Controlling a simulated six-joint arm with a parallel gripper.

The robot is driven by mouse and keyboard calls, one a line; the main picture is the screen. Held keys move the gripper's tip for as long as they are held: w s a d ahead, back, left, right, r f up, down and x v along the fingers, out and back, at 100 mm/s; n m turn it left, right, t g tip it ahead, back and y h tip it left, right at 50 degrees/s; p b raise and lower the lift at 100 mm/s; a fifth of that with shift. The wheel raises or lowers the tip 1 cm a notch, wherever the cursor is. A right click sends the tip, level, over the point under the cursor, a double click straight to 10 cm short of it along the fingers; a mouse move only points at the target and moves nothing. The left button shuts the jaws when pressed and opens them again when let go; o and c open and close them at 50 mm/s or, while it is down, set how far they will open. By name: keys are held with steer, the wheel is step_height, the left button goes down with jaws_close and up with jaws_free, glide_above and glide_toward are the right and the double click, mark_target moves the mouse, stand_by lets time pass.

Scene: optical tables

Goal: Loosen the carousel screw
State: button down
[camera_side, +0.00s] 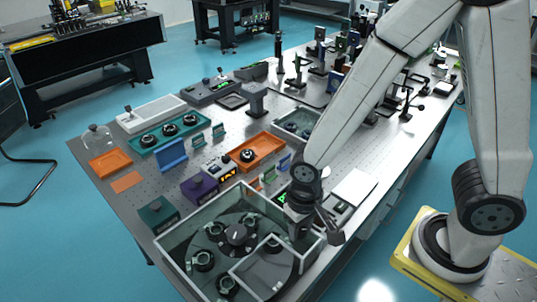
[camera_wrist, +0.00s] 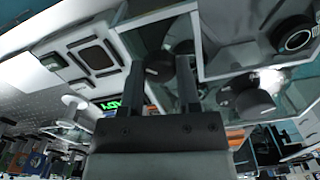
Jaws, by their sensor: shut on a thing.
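The carousel (camera_side: 215,255) is a dark round plate with several small round holders, inside a clear-walled box at the front of the table. Its dark central hub (camera_side: 236,234) stands up in the middle. I cannot make out the screw itself. My gripper (camera_side: 328,232) is at the box's right corner, pointing down, away from the hub. In the wrist view my gripper (camera_wrist: 161,70) has its two dark fingers a short way apart, with a dark rounded thing (camera_wrist: 160,68) showing between them. Its shape and identity are unclear.
The clear box's wall (camera_side: 178,268) stands close to my gripper. A green-lit display (camera_wrist: 108,104) is near the fingers in the wrist view. A white flat panel (camera_side: 354,188) lies behind the gripper. Purple (camera_side: 200,187) and teal (camera_side: 158,213) boxes and an orange tray (camera_side: 256,151) crowd the table.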

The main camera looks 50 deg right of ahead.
mark_target(300, 229)
steer(key=shift+w+m, duration=0.1)
steer(key=shift+m, duration=1.5)
steer(key=shift+c, duration=1.6)
jaws_free()
steer(key=shift+r, duration=0.15)
steer(key=shift+r, duration=3.8)
steer(key=shift+d, duration=0.1)
